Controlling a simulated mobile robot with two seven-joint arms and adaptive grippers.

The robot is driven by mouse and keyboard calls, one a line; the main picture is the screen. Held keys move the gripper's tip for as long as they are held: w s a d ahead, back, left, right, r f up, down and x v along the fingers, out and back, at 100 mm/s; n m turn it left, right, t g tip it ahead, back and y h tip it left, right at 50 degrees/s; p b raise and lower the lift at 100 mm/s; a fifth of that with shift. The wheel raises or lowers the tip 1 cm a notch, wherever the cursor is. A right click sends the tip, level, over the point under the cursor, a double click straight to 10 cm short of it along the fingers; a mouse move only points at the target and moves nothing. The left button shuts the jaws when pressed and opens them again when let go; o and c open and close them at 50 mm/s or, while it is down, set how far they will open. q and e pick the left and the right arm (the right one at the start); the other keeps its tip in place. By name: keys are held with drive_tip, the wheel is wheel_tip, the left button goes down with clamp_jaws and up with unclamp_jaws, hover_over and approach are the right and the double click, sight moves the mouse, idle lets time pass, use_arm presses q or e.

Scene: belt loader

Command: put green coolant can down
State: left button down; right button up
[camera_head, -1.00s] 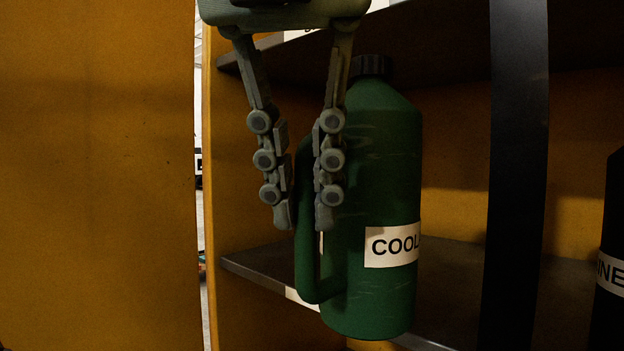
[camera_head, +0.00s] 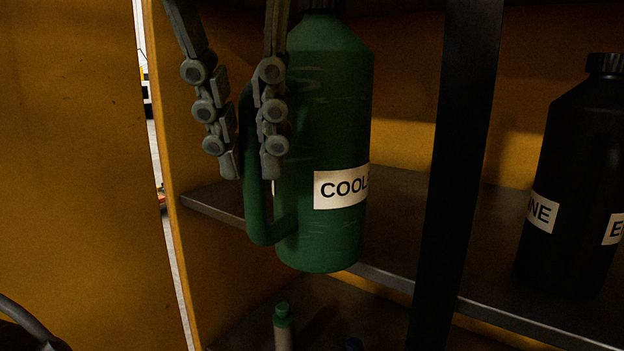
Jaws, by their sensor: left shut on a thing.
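The green coolant can (camera_head: 325,120) is upright with a white label reading "COOL" and a dark cap cut by the top edge. My left gripper (camera_head: 250,172) comes from above, shut on the can's handle at its left side. The can's base overlaps the front edge of the dark shelf (camera_head: 400,215) in the picture. I cannot tell whether it touches the shelf. My right gripper is not clearly in view.
A dark vertical post (camera_head: 455,150) stands right of the can. A black can (camera_head: 575,180) stands on the shelf farther right. A small green-capped bottle (camera_head: 283,325) is below. A yellow panel (camera_head: 75,170) fills the left side.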

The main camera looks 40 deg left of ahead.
use_arm(q)
drive_tip(key=shift+w+a+r+p, duration=0.1)
drive_tip(key=shift+w+a+p, duration=0.35)
drive_tip(key=shift+w+a, duration=0.2)
drive_tip(key=w+a+f+p, duration=0.2)
drive_tip(key=w+a+f, duration=0.1)
drive_tip(key=w+a, duration=0.7)
drive_tip(key=shift+w+a+f+p, duration=0.15)
drive_tip(key=shift+w+f+p, duration=0.25)
drive_tip(key=shift+w, duration=0.85)
use_arm(e)
drive_tip(key=s+f+g, duration=0.1)
drive_tip(key=s+f, duration=0.2)
drive_tip(key=f, duration=0.7)
drive_tip(key=shift+d+f, duration=0.2)
drive_tip(key=shift+d, duration=0.25)
use_arm(q)
drive_tip(key=shift+f, duration=0.1)
use_arm(e)
drive_tip(key=shift+w+r, duration=0.1)
drive_tip(key=shift+r, duration=0.05)
